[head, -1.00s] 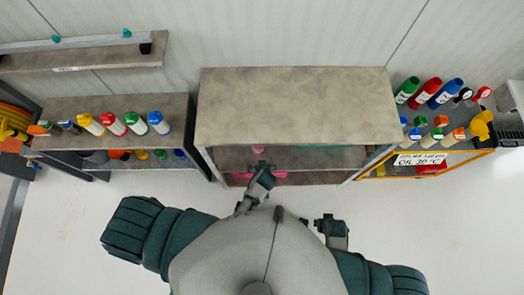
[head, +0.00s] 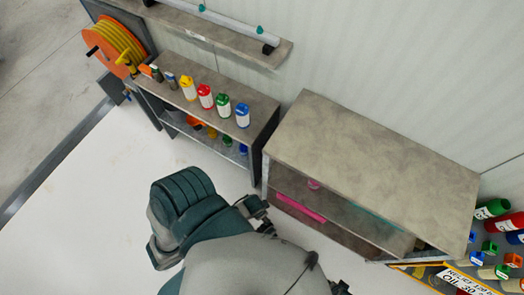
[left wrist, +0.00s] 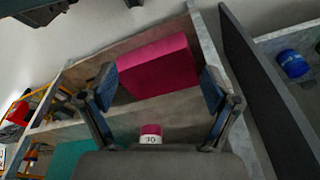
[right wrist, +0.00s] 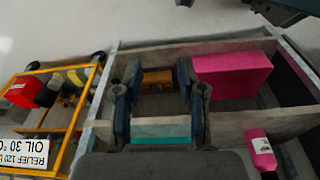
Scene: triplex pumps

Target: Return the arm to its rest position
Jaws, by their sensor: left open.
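My left gripper (head: 256,210) is close to my body at the near left corner of the grey shelf unit (head: 370,160). In the left wrist view its fingers (left wrist: 158,88) are spread and empty, with a pink box (left wrist: 158,66) beyond them on a shelf. My right gripper (head: 341,287) is at the bottom edge of the head view, partly cut off. In the right wrist view its fingers (right wrist: 154,82) are apart with nothing held between them.
The pink box (head: 300,208) and a pink-capped bottle (head: 313,185) are on the unit's lower shelves. A bench with several coloured bottles (head: 205,96) and an orange hose reel (head: 115,45) stand at the left. A yellow-framed rack (head: 450,278) is at the right. White floor (head: 110,190) is clear.

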